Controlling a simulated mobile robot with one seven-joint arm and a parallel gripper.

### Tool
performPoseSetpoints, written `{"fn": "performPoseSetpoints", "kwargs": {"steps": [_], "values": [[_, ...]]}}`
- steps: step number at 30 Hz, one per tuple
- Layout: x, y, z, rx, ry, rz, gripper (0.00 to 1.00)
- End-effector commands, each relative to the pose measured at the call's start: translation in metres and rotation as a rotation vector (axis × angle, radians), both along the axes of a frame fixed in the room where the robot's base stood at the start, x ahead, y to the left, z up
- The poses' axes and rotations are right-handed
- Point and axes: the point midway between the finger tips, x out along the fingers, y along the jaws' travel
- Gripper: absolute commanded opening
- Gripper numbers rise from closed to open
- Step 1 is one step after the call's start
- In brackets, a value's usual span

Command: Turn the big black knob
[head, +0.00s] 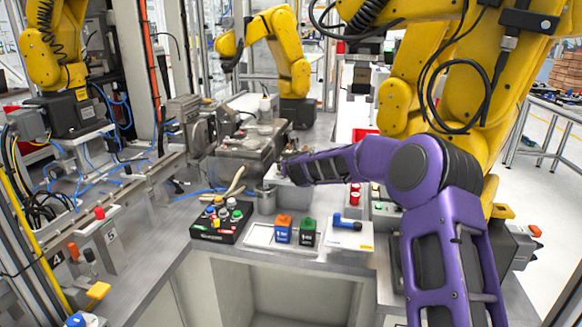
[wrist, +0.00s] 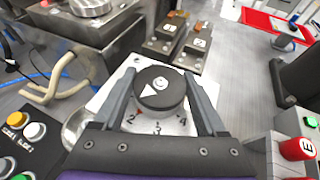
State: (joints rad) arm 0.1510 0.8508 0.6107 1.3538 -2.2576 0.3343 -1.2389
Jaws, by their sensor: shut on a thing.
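The big black knob (wrist: 161,98) is round with a white triangle on its top, and sits on a pale dial plate (wrist: 172,125). The numbers 2, 3 and 4 show on the near side of the dial. The triangle lies at the left part of the knob's face, roughly on the side of the 2. My gripper (wrist: 159,78) has one finger on each side of the knob and is shut on it. In the head view my gripper (head: 283,170) is at the far end of my purple arm, and the knob cannot be made out there.
A black button box (head: 222,220) stands to the left. A red button (wrist: 297,149) is at right in the wrist view. Metal fixtures stand behind.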

Motion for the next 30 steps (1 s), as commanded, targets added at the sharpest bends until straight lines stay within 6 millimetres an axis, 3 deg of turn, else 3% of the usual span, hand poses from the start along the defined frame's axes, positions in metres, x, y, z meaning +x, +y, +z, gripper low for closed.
{"fn": "performPoseSetpoints", "kwargs": {"steps": [30], "values": [[-0.0003, 0.0021, 0.0017, -0.001, 0.001, -0.695, 0.18]]}}
